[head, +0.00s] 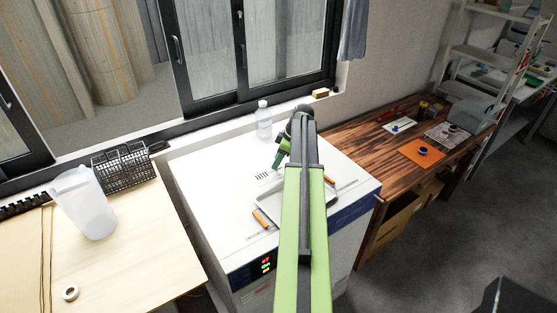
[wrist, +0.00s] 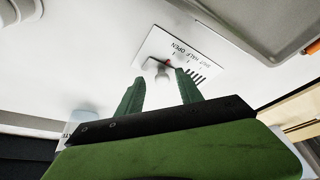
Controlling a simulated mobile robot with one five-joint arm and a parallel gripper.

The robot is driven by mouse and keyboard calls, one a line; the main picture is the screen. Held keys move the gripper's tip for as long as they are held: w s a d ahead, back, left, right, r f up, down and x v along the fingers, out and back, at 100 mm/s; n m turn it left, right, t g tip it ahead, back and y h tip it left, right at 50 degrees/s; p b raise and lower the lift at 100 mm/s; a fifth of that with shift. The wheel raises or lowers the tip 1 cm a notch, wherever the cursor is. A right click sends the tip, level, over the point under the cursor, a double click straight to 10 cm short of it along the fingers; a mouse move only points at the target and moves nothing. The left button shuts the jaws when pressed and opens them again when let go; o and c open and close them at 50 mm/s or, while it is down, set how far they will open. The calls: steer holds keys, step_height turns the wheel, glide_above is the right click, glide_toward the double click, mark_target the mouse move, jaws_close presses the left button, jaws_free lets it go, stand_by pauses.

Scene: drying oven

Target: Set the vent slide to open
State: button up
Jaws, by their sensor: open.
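The vent plate (wrist: 182,40) lies on the white oven's top (head: 215,175) and carries a scale lettered "HALF" and "OPEN"; the remaining word is hard to read. A pale slide knob (wrist: 158,69) with a red mark beside it stands on the plate, towards the "OPEN" end in the wrist view. Its exact setting on the scale is unclear. My gripper (wrist: 159,77) is open, its two green fingers on either side of the knob with a gap showing. In the head view my gripper (head: 280,155) points down over the oven top, hiding the knob.
A shallow tray (head: 268,203) with orange-handled items lies on the oven top, partly behind my arm. A clear bottle (head: 264,122) stands at the back. A pale table with a white jug (head: 85,205) is at left, a wooden bench (head: 350,145) at right.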

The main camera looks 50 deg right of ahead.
steer(key=p+v, duration=1.6)
steer(key=v, duration=0.1)
steer(key=shift+r, duration=0.2)
steer(key=shift+a, duration=0.1)
